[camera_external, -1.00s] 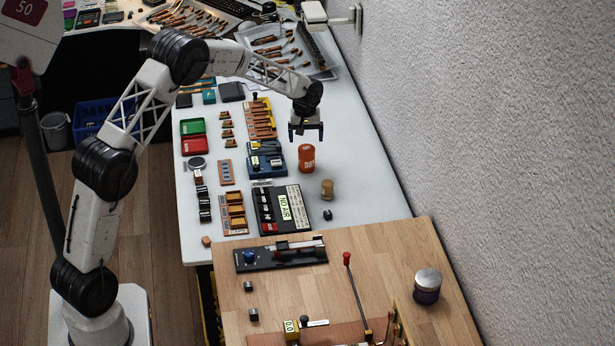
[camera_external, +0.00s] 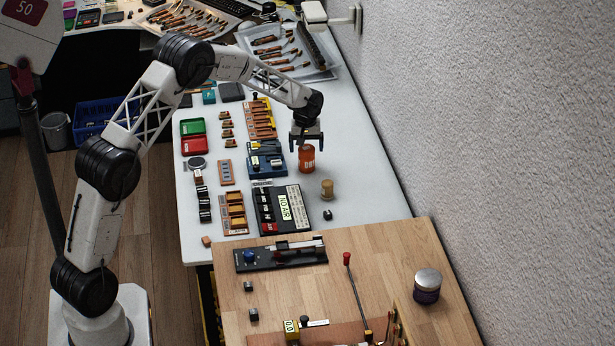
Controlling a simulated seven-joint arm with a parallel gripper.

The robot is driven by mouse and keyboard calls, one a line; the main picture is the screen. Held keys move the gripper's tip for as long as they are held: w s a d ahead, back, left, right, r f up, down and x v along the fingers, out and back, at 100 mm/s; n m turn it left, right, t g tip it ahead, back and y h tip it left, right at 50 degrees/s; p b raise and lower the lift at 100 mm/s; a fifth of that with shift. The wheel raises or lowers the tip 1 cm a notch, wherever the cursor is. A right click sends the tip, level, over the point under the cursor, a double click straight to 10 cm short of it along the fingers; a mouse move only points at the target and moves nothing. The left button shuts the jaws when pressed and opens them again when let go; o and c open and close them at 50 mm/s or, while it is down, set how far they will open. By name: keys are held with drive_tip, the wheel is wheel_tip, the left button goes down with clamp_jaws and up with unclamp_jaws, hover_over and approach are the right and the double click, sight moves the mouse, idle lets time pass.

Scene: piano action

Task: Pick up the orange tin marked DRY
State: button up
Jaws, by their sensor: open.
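The orange tin (camera_external: 307,162) marked DRY stands upright on the white table, its top partly hidden by my gripper. My gripper (camera_external: 306,149) is open and points down at the tin's top, with its fingers at either side of the upper part in this view. I cannot tell whether the fingers touch the tin or how far down they reach.
A small tan jar (camera_external: 327,189) stands just in front and to the right of the tin. A blue fixture (camera_external: 267,160) is close on the left, and a black case (camera_external: 283,209) lies in front. The white table (camera_external: 359,170) is clear to the right.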

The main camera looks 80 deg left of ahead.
drive_tip(key=shift+w+f, duration=0.1)
drive_tip(key=shift+f, duration=1.75)
drive_tip(key=c, duration=1.1)
drive_tip(key=shift+r, duration=0.2)
wheel_tip(320, 180, up, 10)
drive_tip(key=shift+f, duration=0.15)
